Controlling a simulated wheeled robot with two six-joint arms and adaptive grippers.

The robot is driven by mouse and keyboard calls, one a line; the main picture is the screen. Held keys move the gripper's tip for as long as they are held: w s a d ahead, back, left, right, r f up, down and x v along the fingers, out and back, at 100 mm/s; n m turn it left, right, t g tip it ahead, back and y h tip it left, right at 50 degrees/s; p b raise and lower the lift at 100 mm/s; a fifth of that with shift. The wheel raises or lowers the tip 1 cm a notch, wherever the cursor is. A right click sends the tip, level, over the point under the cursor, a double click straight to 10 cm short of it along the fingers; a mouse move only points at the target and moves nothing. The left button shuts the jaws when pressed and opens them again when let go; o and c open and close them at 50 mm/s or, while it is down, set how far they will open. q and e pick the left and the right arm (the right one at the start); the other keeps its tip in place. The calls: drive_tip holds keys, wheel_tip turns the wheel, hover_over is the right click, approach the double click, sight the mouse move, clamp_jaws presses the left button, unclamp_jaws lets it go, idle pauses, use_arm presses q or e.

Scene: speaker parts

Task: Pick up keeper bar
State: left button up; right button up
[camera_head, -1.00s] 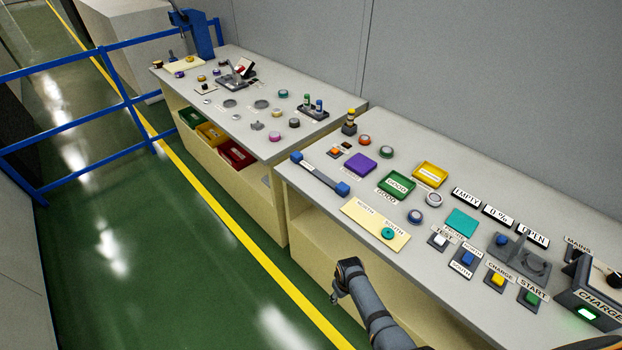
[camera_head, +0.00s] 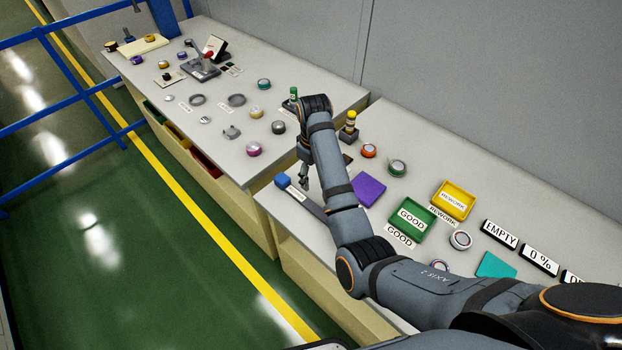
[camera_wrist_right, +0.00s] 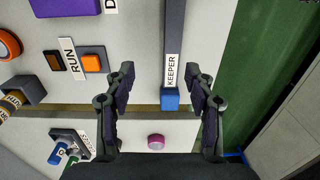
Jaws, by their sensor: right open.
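The keeper bar is a long dark grey bar with a blue block at its end (camera_head: 283,181), lying along the front edge of the nearer table; my right arm hides part of it in the head view. My left gripper is not in view.
A purple block (camera_head: 369,189), a green GOOD tray (camera_head: 431,228) and a yellow REWORK tray (camera_head: 469,205) are right of the arm. An orange button (camera_wrist_right: 91,63) by a RUN label is near the bar. A gap separates this table from the farther one, which bears several parts.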

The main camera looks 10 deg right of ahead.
sight(311, 205)
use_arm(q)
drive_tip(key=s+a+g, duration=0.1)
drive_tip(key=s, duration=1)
use_arm(e)
drive_tip(key=s+f, duration=0.2)
drive_tip(key=s, duration=0.1)
drive_tip(key=shift+s+a+f, duration=0.1)
drive_tip(key=shift+a+f, duration=0.1)
drive_tip(key=shift+a, duration=0.2)
drive_tip(key=shift+w+d+f, duration=0.1)
drive_tip(key=shift+w+f, duration=0.15)
drive_tip(key=shift+f, duration=0.4)
drive_tip(key=shift+w+f+p, duration=0.3)
drive_tip(key=shift+f+p, duration=0.15)
drive_tip(key=shift+f, duration=0.35)
drive_tip(key=f, duration=0.2)
drive_tip(key=shift+s+a+f, duration=0.2)
drive_tip(key=shift+a+f, duration=0.2)
drive_tip(key=shift+w+d+f, duration=0.1)
drive_tip(key=shift+f, duration=0.65)
drive_tip(key=c, duration=0.7)
drive_tip(key=shift+c, duration=1.1)
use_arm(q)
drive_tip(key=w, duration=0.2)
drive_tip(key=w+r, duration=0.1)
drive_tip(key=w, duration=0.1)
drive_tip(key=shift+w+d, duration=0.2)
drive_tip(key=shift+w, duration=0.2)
use_arm(e)
clamp_jaws()
